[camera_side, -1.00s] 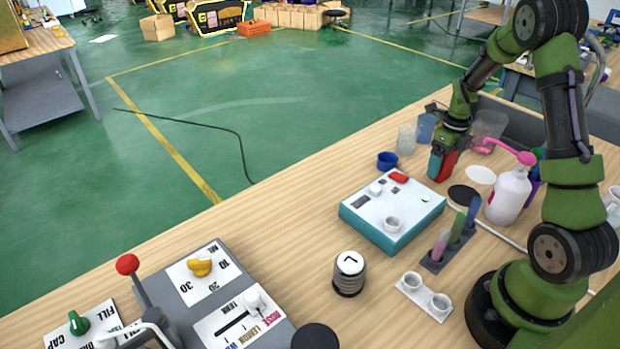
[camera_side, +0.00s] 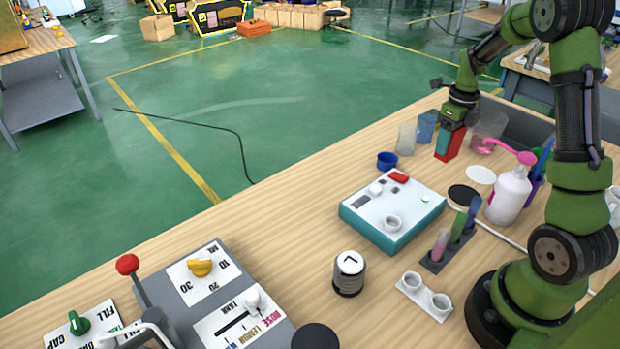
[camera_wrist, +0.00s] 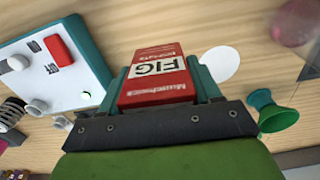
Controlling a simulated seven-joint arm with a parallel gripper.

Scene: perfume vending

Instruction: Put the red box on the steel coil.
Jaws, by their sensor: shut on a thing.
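The red box (camera_side: 455,143) is held in my gripper (camera_side: 449,138) over the back right of the table. It also shows in the wrist view (camera_wrist: 157,75), with "FIG" lettering on a white patch, between the two teal fingers of my gripper (camera_wrist: 161,84). Whether its bottom touches the table is unclear. The steel coil (camera_side: 349,284) appears to be the dark ribbed cylinder with a white marked top, standing at the table's middle front. Part of a coil (camera_wrist: 12,112) shows at the wrist view's left edge. My gripper is well behind and right of it.
A teal-sided white control box (camera_side: 390,212) stands between my gripper and the coil. A blue cup (camera_side: 387,160), a pump bottle (camera_side: 508,194), a tube rack (camera_side: 447,250) and twin white cups (camera_side: 424,297) stand around. Bare table lies left of the coil.

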